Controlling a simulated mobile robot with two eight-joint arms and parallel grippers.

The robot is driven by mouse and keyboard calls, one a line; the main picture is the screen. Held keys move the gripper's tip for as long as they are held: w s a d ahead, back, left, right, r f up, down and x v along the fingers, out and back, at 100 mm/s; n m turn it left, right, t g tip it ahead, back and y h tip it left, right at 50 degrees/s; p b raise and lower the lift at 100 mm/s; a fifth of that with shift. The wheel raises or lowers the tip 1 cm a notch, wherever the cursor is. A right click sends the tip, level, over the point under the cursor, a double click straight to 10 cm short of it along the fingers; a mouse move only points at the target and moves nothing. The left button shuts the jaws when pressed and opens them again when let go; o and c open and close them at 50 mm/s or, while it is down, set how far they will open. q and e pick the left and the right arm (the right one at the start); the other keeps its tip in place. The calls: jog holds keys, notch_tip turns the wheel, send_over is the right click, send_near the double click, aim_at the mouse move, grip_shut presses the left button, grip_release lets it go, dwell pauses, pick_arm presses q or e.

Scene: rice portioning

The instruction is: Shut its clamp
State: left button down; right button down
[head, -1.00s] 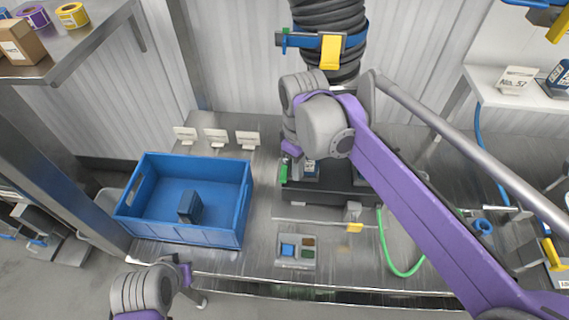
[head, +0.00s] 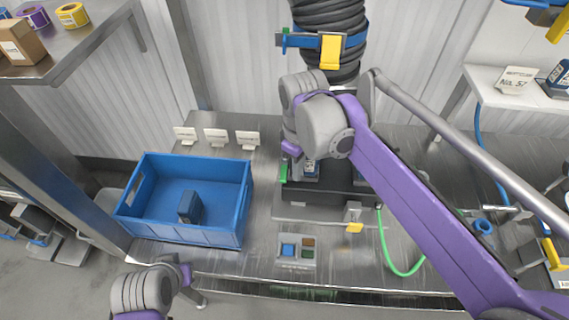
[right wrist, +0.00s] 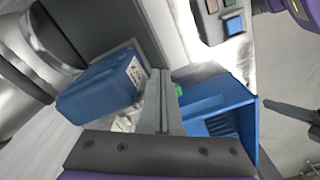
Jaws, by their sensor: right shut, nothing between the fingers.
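A small clamp with a yellow handle (head: 354,226) sits at the front of the black unit (head: 330,191) on the steel bench. A blue pack with a pale label (head: 311,171) stands in the black unit. My right gripper (head: 291,152) is low over the unit's left part, its fingers mostly hidden by my wrist. In the right wrist view its fingers (right wrist: 157,100) are together and empty, beside the blue pack (right wrist: 100,88); I cannot tell if they touch it.
A blue crate (head: 240,215) with one dark blue pack (head: 190,207) stands left. A button box (head: 295,248) lies near the bench edge. A black hose (head: 330,15) with a yellow-levered blue band (head: 331,50) hangs above. A green hose (head: 392,262) loops at right.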

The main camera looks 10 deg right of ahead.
jog(key=shift+w+a, duration=0.2)
jog(key=shift+a, duration=0.35)
jog(key=shift+w+a, duration=0.15)
jog(key=shift+a, duration=0.5)
jog(key=shift+w+a, duration=0.2)
jog(key=shift+a, duration=0.3)
jog(key=shift+w+a, duration=0.15)
jog(key=shift+a, duration=0.3)
jog(key=shift+w+a, duration=0.75)
jog(key=shift+a, duration=0.1)
